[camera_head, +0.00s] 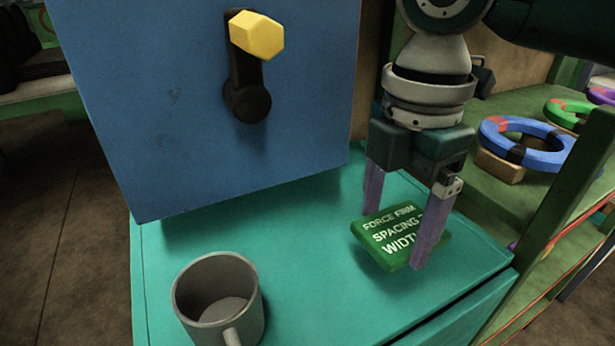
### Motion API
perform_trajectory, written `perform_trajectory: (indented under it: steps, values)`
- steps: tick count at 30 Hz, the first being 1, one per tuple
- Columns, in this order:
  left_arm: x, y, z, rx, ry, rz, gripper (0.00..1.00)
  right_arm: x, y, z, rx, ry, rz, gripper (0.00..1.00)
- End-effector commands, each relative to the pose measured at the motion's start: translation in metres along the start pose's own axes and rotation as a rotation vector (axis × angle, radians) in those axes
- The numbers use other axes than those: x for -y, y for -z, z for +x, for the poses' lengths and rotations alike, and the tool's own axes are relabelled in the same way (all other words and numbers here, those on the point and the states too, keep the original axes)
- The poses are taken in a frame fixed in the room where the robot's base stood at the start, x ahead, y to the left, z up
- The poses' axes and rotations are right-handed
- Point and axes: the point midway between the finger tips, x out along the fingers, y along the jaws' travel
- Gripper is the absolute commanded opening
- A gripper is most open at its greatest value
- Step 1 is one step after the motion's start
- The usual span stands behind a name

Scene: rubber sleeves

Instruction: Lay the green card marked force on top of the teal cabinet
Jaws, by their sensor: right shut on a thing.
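The green card (385,234) has white lettering that reads "FORCE FIRM", "SPACING" and "WIDTH"; part of the text is hidden by a finger. My right gripper (396,238) comes down from above and is shut on the card, with a purple finger at each side. The card is tilted slightly and sits over the right part of the teal cabinet (310,260) top. A dark shadow lies below its lower left edge; I cannot tell whether it touches the top. My left gripper is not in view.
A grey mug (218,300) stands at the front left of the cabinet top. A blue box (200,110) with a yellow-knobbed black crank (257,36) stands behind it. At right, a green shelf carries a blue ring (527,143) and other rings. The cabinet's middle is clear.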

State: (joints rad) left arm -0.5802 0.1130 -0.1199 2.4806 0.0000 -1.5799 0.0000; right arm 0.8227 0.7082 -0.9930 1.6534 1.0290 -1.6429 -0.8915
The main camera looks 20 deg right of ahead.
Motion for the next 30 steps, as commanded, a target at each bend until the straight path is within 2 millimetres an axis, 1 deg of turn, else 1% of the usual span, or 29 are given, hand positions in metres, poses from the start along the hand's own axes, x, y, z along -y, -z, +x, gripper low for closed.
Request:
perform_trajectory:
  steps: [2,6,9,12,21,22,25,26,30]
  values:
    - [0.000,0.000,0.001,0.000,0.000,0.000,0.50,0.000,0.000,0.007,0.000,0.002,0.001,0.32]
    - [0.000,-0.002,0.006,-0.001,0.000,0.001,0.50,0.001,0.000,0.030,0.001,0.003,0.003,0.32]
    - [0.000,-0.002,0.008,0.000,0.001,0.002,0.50,0.001,0.000,0.043,0.001,0.003,0.001,0.32]
    - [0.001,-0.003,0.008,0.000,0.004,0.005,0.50,0.000,0.000,0.046,0.000,-0.001,0.000,0.32]
    - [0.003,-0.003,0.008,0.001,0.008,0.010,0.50,0.000,0.000,0.048,0.000,0.000,0.001,0.32]
    - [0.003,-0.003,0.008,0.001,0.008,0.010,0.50,0.000,0.000,0.049,0.001,0.000,0.001,0.87]
    - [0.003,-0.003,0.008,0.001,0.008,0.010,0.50,0.000,0.000,0.048,0.001,0.000,0.001,0.99]
    - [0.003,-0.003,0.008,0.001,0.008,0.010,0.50,0.000,0.000,0.048,0.001,0.000,0.001,1.00]
    - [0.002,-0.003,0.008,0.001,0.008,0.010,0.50,0.000,0.000,0.048,0.001,0.000,0.001,1.00]
